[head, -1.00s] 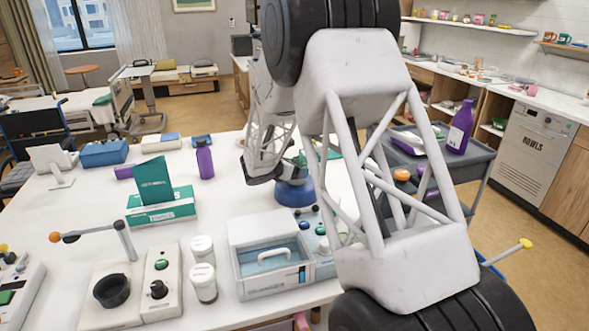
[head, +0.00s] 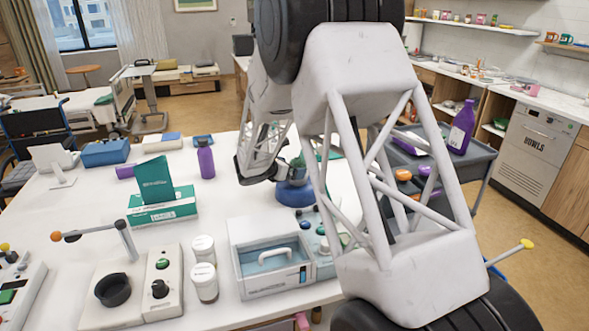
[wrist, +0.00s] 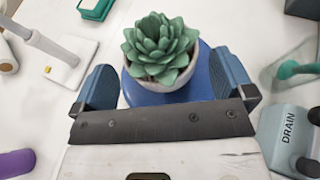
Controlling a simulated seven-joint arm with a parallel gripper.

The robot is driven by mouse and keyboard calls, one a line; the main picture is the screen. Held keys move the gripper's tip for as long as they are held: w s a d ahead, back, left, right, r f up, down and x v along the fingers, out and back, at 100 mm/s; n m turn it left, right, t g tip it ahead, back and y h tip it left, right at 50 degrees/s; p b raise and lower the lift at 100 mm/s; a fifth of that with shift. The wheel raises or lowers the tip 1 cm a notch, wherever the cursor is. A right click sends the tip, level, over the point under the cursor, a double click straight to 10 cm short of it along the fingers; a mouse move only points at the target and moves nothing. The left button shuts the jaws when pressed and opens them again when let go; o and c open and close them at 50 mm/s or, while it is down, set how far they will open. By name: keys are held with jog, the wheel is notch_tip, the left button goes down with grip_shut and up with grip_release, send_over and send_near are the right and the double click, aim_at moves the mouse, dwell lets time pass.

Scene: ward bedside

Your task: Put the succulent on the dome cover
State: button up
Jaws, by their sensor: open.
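The succulent (wrist: 160,48), green and rosette-shaped in a small white pot, stands upright in the wrist view. It appears to rest on top of the blue dome cover (wrist: 140,97), whose rounded side shows below and around the pot. In the head view the dome cover (head: 294,193) stands on the white table, with the succulent (head: 298,163) above it, partly hidden by my arm. My gripper (wrist: 163,65) is open, with one blue-padded finger on each side of the pot and gaps showing between. In the head view my gripper (head: 258,170) is just left of the plant.
A clear-lidded box (head: 270,262) and a grey DRAIN-marked unit (wrist: 285,135) stand near the dome.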

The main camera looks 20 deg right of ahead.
jog(key=v, duration=0.9)
jog(key=shift+r, duration=0.15)
dwell(0.4)
jog(key=s+d+r+m+g+y, duration=0.1)
jog(key=s+r+m, duration=0.25)
jog(key=s, duration=0.45)
jog(key=s+d+r+m+g+y, duration=0.2)
jog(key=s+r+m, duration=0.15)
jog(key=s, duration=0.45)
jog(key=s+d+r+m+g+y, duration=0.1)
jog(key=s+r+m, duration=0.25)
jog(key=s, duration=0.55)
jog(key=s+a+m+y, duration=0.2)
jog(key=s+m+y, duration=0.2)
jog(key=s, duration=0.9)
jog(key=s+a+m+y, duration=0.3)
jog(key=s+m, duration=0.5)
jog(key=s, duration=0.5)
jog(key=shift+a+r+m+t+y, duration=0.2)
jog(key=shift+a+m+t+y, duration=0.15)
jog(key=shift+y, duration=0.25)
